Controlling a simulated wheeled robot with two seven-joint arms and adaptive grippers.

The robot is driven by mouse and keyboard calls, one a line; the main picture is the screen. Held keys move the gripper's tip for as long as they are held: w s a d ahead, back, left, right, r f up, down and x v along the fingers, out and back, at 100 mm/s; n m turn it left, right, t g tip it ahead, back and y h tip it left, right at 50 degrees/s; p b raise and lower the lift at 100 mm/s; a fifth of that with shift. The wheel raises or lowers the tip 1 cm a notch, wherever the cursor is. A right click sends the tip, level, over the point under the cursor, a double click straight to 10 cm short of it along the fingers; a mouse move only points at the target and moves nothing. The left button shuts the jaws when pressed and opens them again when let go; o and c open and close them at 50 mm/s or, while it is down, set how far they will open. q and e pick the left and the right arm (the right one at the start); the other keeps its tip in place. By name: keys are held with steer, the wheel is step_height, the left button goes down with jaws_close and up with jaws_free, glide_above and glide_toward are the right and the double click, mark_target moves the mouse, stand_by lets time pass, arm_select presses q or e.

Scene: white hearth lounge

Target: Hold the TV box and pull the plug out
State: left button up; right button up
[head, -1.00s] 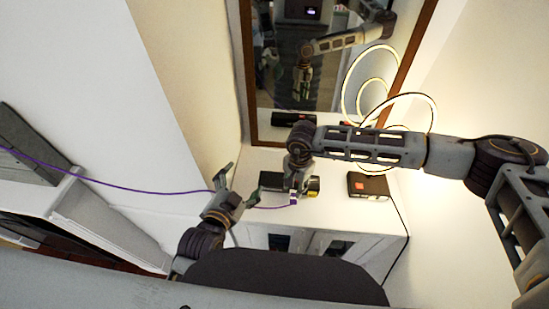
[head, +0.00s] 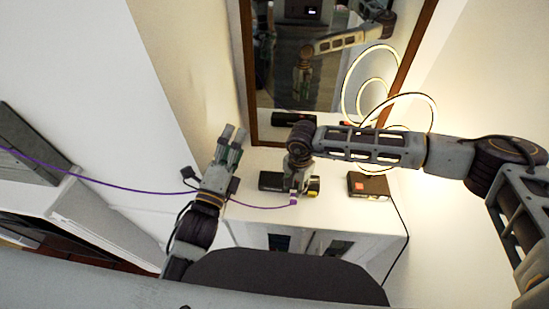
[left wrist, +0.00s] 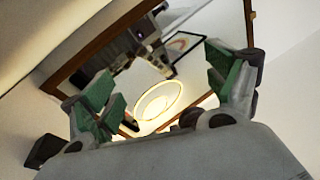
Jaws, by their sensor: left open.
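A dark box (head: 272,181), which looks like the TV box, lies on the white cabinet top in the head view, with a yellowish right end. My right gripper (head: 297,188) is over its middle and hides part of it; whether its fingers are shut on the box is unclear. A purple cable (head: 130,187) runs in from the left, behind my left arm, to a small purple-and-white plug (head: 293,203) at the box's near side. My left gripper (head: 233,136) is left of the box, fingers pointing away and apart. Its open, empty fingers also show in the left wrist view (left wrist: 168,88).
A second dark box with an orange label (head: 368,191) sits to the right on the cabinet top (head: 335,196). A brown-framed mirror (head: 330,85) stands behind, with a glowing ring lamp (head: 434,112) at its right. A wall (head: 190,60) is close on the left.

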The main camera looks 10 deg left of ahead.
arm_select(q)
steer(key=w+d+f+n+g+y, duration=0.1)
steer(key=w+d+f+g, duration=0.4)
steer(key=w+f, duration=0.45)
steer(key=w+d+f+n+g+y, duration=0.1)
steer(key=w+d+f+g, duration=0.35)
steer(key=w+f, duration=0.5)
steer(key=n+g+y, duration=0.2)
steer(key=n+g, duration=0.1)
steer(key=g, duration=0.8)
glide_above(275, 178)
steer(key=shift+a+r+t, duration=0.1)
steer(key=shift+r+t, duration=0.15)
steer(key=shift+r, duration=0.15)
steer(key=shift+f, duration=0.15)
steer(key=shift+f, duration=6.8)
